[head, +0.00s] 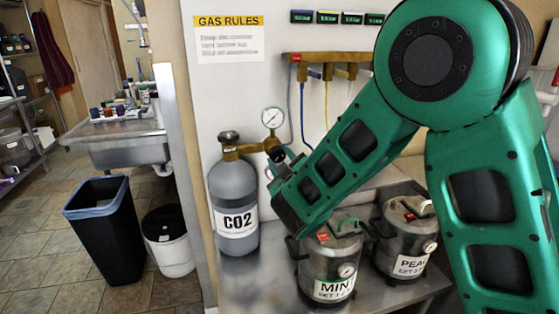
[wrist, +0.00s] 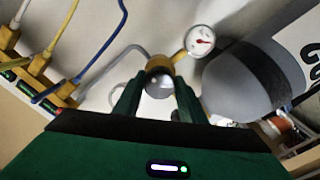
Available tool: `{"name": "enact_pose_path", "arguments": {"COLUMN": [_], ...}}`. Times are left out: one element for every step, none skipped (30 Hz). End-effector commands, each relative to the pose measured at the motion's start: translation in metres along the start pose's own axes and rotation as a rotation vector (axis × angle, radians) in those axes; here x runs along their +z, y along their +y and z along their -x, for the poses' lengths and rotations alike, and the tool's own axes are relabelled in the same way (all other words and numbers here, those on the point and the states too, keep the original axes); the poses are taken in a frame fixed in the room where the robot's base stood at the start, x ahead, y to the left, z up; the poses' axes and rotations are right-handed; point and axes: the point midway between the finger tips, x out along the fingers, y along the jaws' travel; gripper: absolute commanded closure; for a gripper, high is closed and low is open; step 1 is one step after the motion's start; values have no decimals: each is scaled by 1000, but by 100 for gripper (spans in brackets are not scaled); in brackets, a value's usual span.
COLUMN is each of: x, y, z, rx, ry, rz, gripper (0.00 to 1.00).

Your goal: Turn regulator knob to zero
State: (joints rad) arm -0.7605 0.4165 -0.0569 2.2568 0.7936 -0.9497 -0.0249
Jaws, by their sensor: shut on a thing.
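The grey CO2 cylinder (head: 233,185) stands upright against the wall in the head view, with a brass regulator (head: 245,149) on its valve. A round white gauge (head: 273,117) rises from the regulator; it also shows in the wrist view (wrist: 200,40), with a red needle too small to read. The regulator knob (wrist: 159,86) is a round silver and dark part on the brass body in the wrist view. My gripper (wrist: 158,92) is shut on the knob, one finger on each side. In the head view, my arm and gripper (head: 283,164) mostly cover the knob.
A steel bench holds a MINT keg (head: 329,262) and a PEACH-side keg (head: 400,238) under and beside my arm. A brass manifold (head: 325,58) with coloured hoses hangs on the wall. A black bin (head: 105,230) and white bucket (head: 168,240) stand on the left floor.

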Motion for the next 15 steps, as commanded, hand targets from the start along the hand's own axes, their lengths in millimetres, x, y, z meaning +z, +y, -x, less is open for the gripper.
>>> {"name": "enact_pose_path", "arguments": {"x": [2, 2, 2, 2, 2, 2, 2, 2, 2, 2, 2, 2, 2, 1, 1], "y": [0, 0, 0, 0, 0, 1, 1, 1, 1, 1, 1, 1, 1, 1, 1], "z": [0, 0, 0, 0, 0, 0, 0, 0, 0, 0, 0, 0, 0, 0, 0], "rx": [0, 0, 0, 0, -1, -1, -1, -1, -1, -1, -2, -2, -2, -2, -2], "ry": [-3, -3, -3, -3, -3, -3, -3, -3, -3, -3, -3, -3, -3, -3, -3], "rz": [42, 71, 109, 137, 166, 203, 231, 259, 294, 321, 347, 380, 405, 428, 457], "gripper": [85, 85, 85, 85, 85, 85, 85, 85, 85, 85, 85, 85, 85, 85, 85]}}
